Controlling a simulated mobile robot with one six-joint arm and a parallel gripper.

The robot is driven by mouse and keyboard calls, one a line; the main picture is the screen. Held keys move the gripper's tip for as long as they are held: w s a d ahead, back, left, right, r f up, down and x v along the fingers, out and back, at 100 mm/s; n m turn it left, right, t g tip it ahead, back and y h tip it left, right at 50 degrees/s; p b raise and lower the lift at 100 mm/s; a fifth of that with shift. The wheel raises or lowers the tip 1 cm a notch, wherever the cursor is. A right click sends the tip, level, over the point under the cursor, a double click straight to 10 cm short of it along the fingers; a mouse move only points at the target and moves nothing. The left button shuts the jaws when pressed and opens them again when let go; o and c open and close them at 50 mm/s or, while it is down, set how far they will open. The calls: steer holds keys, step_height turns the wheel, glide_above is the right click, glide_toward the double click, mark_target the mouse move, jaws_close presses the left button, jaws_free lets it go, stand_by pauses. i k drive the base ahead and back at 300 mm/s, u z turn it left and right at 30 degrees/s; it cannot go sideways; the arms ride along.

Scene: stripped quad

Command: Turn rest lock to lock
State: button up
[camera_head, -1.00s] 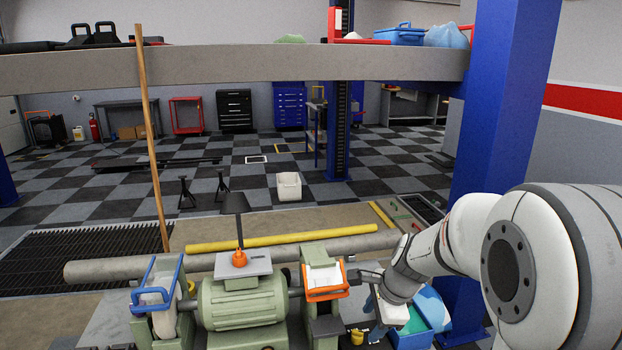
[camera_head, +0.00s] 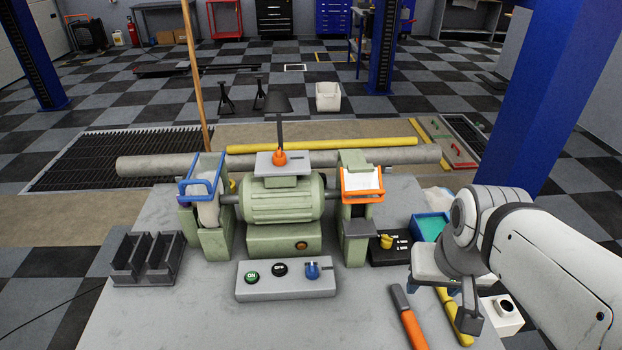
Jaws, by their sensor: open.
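A small black block (camera_head: 391,252) with white markings stands on the bench, right of the grinder's right wheel. A yellow knob (camera_head: 386,241) sits on its left part; this looks like the rest lock, but the markings are too small to read. The green bench grinder (camera_head: 284,206) has an orange-framed guard (camera_head: 362,184) over its right wheel. My gripper (camera_head: 442,292) points down, open and empty, to the right of and nearer than the black block, apart from it. My wrist partly hides the gripper.
A control box (camera_head: 286,281) with buttons and a blue knob (camera_head: 312,270) lies in front of the grinder. An orange-handled tool (camera_head: 408,318), a yellow tool (camera_head: 453,316) and a teal-lined blue bin (camera_head: 428,227) are near my gripper. The front left bench is clear.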

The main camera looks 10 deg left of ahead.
mark_target(312, 270)
steer(key=u, duration=0.1)
steer(key=k, duration=0.5)
steer(key=z, duration=1.4)
steer(key=k, duration=0.85)
steer(key=u, duration=1.05)
steer(key=i, duration=1)
steer(key=u, duration=0.1)
